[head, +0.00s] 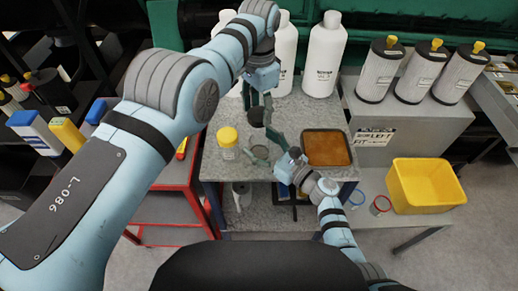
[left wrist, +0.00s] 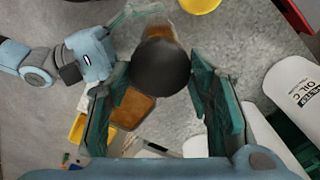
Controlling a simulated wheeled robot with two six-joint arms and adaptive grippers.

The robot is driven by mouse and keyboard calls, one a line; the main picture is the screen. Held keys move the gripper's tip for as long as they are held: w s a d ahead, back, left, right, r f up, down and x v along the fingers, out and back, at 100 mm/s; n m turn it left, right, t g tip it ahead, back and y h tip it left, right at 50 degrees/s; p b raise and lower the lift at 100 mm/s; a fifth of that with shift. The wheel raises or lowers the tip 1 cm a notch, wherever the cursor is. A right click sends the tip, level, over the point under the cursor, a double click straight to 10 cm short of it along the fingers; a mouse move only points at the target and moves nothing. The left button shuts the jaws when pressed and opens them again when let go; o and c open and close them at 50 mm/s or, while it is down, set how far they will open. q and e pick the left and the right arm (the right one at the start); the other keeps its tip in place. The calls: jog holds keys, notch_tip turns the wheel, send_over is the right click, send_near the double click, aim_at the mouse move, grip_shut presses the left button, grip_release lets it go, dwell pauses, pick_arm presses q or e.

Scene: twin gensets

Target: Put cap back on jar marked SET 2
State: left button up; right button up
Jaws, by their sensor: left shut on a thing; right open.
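My left gripper (head: 262,116) is shut on a dark round cap (head: 256,116) above the grey bench. In the left wrist view the cap (left wrist: 160,66) sits between its two fingers (left wrist: 163,98). A small jar (head: 260,153) stands on the bench below and in front of the cap, partly hidden by my right gripper (head: 262,158). The right gripper is open, with its fingers close by this jar; I cannot tell whether they touch it. A jar with a yellow lid (head: 228,138) stands to the left. I cannot read a SET 2 mark on either jar.
A rusty-brown tray (head: 327,147) lies at the bench's right. White oil bottles (head: 322,58) stand at the back. Several filter canisters (head: 379,70) and a yellow bin (head: 427,185) are farther right. A red cart (head: 174,172) stands left.

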jog(key=shift+w+a, duration=0.25)
jog(key=shift+c, duration=0.5)
grip_shut()
pick_arm(q)
notch_tip(320, 180, down, 5)
dwell(0.4)
pick_arm(e)
jog(key=shift+f+b, duration=0.2)
jog(key=shift+b, duration=0.55)
pick_arm(q)
jog(key=shift+f, duration=0.9)
pick_arm(e)
jog(key=shift+r, duration=0.15)
